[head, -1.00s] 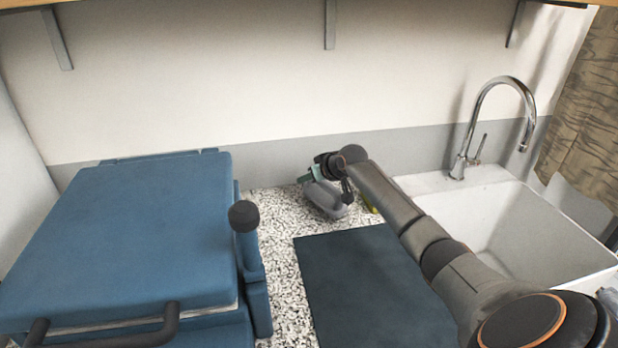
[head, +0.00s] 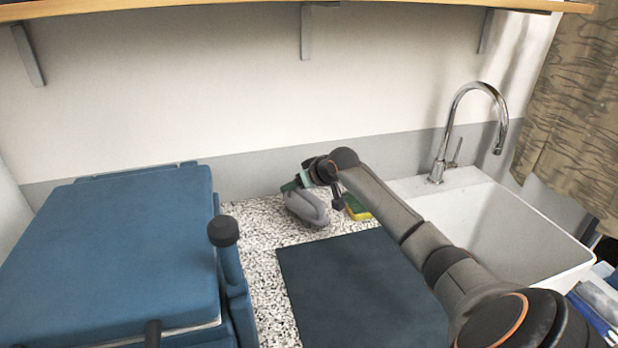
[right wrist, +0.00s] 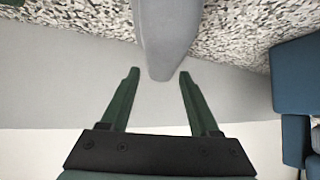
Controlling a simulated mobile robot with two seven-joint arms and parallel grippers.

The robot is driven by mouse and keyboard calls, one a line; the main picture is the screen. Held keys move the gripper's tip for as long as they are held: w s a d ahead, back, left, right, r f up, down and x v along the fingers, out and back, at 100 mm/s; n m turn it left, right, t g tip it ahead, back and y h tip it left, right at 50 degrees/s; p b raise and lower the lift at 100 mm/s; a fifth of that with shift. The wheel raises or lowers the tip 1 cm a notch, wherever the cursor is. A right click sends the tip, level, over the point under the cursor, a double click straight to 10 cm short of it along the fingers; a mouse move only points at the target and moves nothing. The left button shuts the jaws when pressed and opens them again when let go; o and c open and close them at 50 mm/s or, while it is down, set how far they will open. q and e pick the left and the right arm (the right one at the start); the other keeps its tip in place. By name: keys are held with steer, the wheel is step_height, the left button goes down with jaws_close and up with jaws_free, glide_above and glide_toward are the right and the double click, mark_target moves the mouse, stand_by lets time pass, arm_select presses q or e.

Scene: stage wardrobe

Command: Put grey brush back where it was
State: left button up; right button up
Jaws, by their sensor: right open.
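The grey brush (head: 309,209), a rounded grey body, lies on the speckled counter near the back wall in the head view. My right gripper (head: 291,187) is at its back end, its green fingers partly hidden by the wrist. In the right wrist view the right gripper (right wrist: 158,72) is open. The narrow end of the grey brush (right wrist: 165,38) reaches just between the fingertips, with a gap visible on each side. My left gripper is not in view.
A yellow and green sponge (head: 356,207) lies right of the brush. A dark mat (head: 350,290) covers the counter in front. A large blue case (head: 110,250) stands at left. A white sink (head: 500,225) with a tap (head: 445,150) is at right. A shelf (head: 400,3) runs above.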

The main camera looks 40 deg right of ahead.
mark_target(311, 196)
steer(key=v, duration=0.8)
steer(key=shift+a, duration=0.1)
